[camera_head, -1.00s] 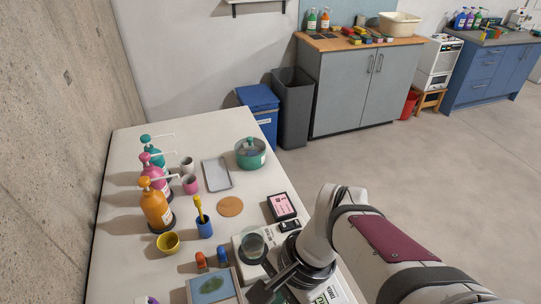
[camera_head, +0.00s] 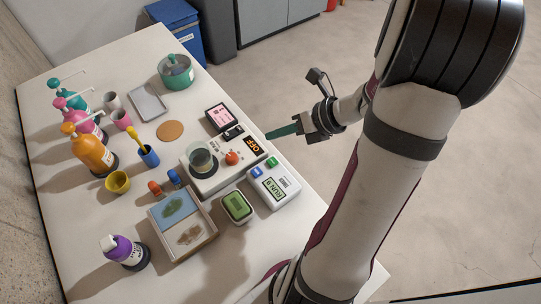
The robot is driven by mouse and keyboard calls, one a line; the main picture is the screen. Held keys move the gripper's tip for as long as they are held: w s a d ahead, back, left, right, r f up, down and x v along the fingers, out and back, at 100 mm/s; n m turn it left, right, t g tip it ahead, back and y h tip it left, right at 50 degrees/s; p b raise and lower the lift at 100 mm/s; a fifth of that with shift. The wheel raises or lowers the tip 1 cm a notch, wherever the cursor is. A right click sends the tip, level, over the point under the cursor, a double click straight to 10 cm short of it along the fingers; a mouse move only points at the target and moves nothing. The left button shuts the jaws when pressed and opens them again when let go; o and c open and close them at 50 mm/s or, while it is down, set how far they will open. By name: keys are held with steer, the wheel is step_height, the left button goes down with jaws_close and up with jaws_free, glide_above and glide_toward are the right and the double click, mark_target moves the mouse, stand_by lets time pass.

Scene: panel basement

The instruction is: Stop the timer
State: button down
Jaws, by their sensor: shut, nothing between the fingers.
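The timer (camera_head: 274,188) appears to be the white box near the table's right edge. It has a green button (camera_head: 272,161), a blue button (camera_head: 255,171) and a display that seems to read "RUN" with a further character. My gripper (camera_head: 268,135) is up and to the right of the timer, near the table's right edge. Its narrow greenish fingers are together, empty and point left. They appear apart from the timer and its buttons. Both buttons are in plain view; whether either is pressed in cannot be told.
A white device (camera_head: 232,176) with a red knob, an "OFF" display and a glass beaker stands left of the timer. A pink-labelled black box (camera_head: 219,117) is behind it. A green-topped container (camera_head: 237,206) and a framed tray (camera_head: 209,245) lie in front. My arm spans the right side.

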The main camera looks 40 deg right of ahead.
mark_target(277, 163)
steer(key=shift+f, duration=4.4)
steer(key=shift+f, duration=0.1)
steer(key=shift+f, duration=0.3)
steer(key=shift+f, duration=0.45)
steer(key=shift+r, duration=0.9)
steer(key=shift+r, duration=2.5)
